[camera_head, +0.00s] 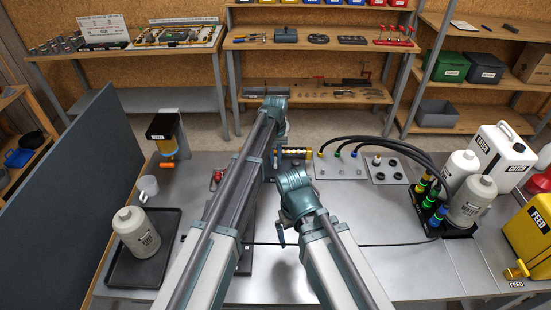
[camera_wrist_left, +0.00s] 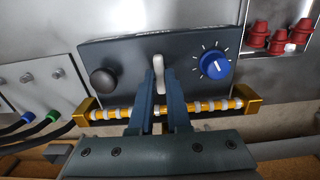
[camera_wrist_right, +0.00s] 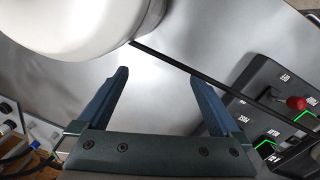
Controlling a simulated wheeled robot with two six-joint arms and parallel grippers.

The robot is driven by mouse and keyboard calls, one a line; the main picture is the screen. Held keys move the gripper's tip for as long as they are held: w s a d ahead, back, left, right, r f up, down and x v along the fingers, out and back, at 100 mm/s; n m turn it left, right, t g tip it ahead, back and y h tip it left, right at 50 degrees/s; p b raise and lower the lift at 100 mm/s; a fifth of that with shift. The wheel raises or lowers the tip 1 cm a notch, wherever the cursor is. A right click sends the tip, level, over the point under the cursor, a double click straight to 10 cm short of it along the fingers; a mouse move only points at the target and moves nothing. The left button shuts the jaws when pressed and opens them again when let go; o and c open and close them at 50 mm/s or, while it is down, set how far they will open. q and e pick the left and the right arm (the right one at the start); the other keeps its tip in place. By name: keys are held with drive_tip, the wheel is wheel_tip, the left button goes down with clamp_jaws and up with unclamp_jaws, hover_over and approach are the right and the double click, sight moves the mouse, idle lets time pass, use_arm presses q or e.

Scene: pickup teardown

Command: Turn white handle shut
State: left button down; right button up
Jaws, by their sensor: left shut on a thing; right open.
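The white handle (camera_wrist_left: 160,73) is a short light lever on the face of a dark grey panel (camera_wrist_left: 125,62) in the left wrist view. It stands roughly upright in that picture, between a black knob (camera_wrist_left: 104,80) and a blue dial (camera_wrist_left: 215,65). My left gripper (camera_wrist_left: 160,80) is shut on it, one blue finger on each side. In the head view my left arm hides most of the panel, and the handle cannot be seen there. My right gripper (camera_wrist_right: 159,76) is open and empty, below a large white rounded object (camera_wrist_right: 80,20) in the right wrist view.
A yellow rail (camera_wrist_left: 165,109) with gold end brackets crosses the panel's near side, close to my left fingers. Red caps (camera_wrist_left: 280,38) are at the right.

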sight(275, 161)
use_arm(q)
drive_tip(key=c, duration=0.9)
unclamp_jaws()
drive_tip(key=shift+r, duration=0.1)
use_arm(e)
drive_tip(key=shift+r, duration=0.1)
use_arm(q)
wheel_tip(275, 161, up, 14)
drive_tip(key=p, duration=1.3)
drive_tip(key=shift+f+p, duration=0.2)
drive_tip(key=shift+p, duration=0.2)
use_arm(e)
wheel_tip(275, 161, up, 14)
drive_tip(key=shift+f, duration=0.2)
